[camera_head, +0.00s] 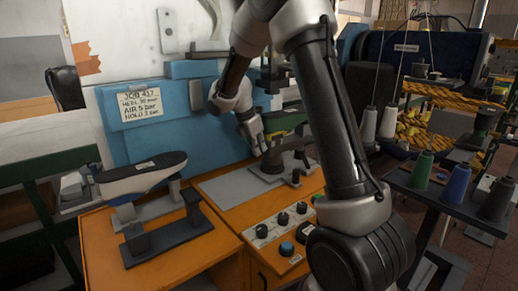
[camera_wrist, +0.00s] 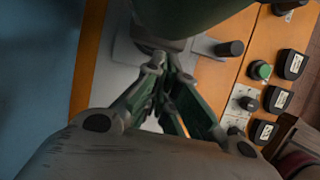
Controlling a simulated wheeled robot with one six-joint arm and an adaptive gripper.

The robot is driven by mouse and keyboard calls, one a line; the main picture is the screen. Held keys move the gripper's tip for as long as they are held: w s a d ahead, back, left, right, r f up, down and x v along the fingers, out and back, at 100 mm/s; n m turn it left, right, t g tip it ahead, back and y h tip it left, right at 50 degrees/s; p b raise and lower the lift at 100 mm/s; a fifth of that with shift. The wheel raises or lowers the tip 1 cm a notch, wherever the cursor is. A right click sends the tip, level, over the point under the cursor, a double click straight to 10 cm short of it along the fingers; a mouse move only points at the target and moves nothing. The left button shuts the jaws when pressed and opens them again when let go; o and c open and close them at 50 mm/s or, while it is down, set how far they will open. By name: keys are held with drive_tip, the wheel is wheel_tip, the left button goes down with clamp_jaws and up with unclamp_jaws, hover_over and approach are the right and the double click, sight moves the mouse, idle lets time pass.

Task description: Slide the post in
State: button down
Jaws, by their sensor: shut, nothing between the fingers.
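My gripper (camera_head: 259,147) is shut and empty in the head view, low over the grey plate (camera_head: 234,186) on the orange bench. In the wrist view its fingertips (camera_wrist: 162,72) are together, beside a grey bracket (camera_wrist: 205,46) with a short dark post (camera_wrist: 230,48) at its end. A dark curved fixture (camera_head: 292,146) stands on the plate right by my fingers. I cannot tell whether the fingers touch it. A dark green rounded body (camera_wrist: 195,14) fills the top of the wrist view. Which part the task calls the post is unclear.
A shoe last (camera_head: 143,177) sits on a stand at the left, with a dark two-post base (camera_head: 168,242) in front. A control panel (camera_head: 280,225) with knobs lies at the front. A blue machine body (camera_head: 160,140) stands behind. Thread spools (camera_head: 458,184) are at the right.

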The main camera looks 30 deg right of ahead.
drive_tip(key=s+a+r, duration=0.2)
drive_tip(key=a+r, duration=0.5)
drive_tip(key=r, duration=0.2)
drive_tip(key=s+d+r+m+t+y, duration=0.1)
drive_tip(key=s+r+m+y, duration=0.1)
drive_tip(key=s+m, duration=0.8)
drive_tip(key=s+d+r+m+t+y, duration=0.2)
drive_tip(key=s+m, duration=0.8)
drive_tip(key=s, duration=1.2)
drive_tip(key=shift+s+r+t, duration=0.2)
drive_tip(key=shift+s+t, duration=0.05)
drive_tip(key=shift+t, duration=0.05)
drive_tip(key=shift+d, duration=0.1)
